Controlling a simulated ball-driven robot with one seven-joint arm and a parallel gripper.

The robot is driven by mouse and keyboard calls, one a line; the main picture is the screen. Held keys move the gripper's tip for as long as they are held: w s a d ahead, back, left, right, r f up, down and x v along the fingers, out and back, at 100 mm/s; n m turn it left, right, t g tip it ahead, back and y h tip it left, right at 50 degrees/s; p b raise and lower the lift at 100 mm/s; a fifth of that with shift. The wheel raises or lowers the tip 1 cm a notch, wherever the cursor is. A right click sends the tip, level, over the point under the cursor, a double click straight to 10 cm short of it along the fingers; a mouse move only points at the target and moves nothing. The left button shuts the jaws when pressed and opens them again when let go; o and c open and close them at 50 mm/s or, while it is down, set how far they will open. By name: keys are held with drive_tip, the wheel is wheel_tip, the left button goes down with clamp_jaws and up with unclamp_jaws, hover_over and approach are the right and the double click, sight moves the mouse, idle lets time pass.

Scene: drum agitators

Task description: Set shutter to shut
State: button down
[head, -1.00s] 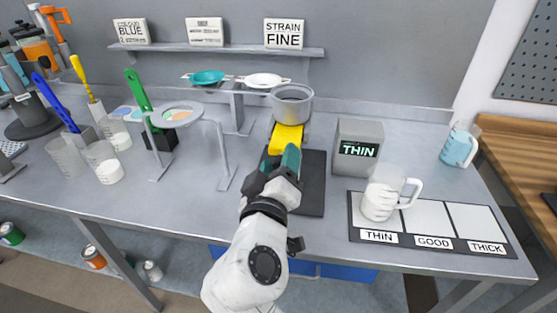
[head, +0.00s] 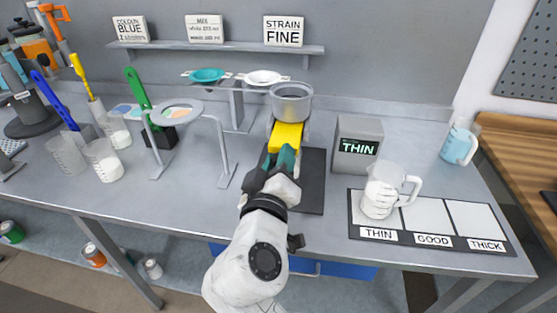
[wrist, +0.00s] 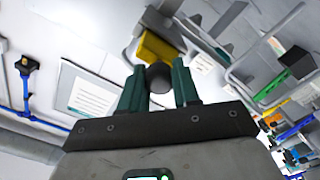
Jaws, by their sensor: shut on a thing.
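A grey metal cup (head: 291,105) stands on a stand at the middle back of the bench. A yellow block (head: 286,135), likely part of the shutter, sits just below and in front of it. My gripper (head: 284,162) is at the near end of the yellow block. In the wrist view, the teal fingers (wrist: 158,88) are shut on a dark round knob (wrist: 160,77), with the yellow block (wrist: 155,47) beyond it. The fingers hide the knob in the head view. I cannot tell the shutter's exact position.
A grey box reading THIN (head: 358,147) and a clear jug of white liquid (head: 385,190) stand to the right, the jug on the THIN square. A ring stand (head: 175,112) is at left. A black plate (head: 312,185) lies under my gripper.

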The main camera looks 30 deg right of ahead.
drive_tip(key=b+x, duration=0.1)
drive_tip(key=x, duration=0.3)
drive_tip(key=shift+w, duration=0.15)
drive_tip(key=shift+r, duration=0.1)
drive_tip(key=c, duration=1.2)
unclamp_jaws()
drive_tip(key=o, duration=0.4)
drive_tip(key=shift+w, duration=0.1)
drive_tip(key=b+v, duration=0.1)
drive_tip(key=v, duration=0.9)
drive_tip(key=shift+s+a+b, duration=0.15)
drive_tip(key=shift+s+b, duration=0.15)
drive_tip(key=shift+b, duration=0.1)
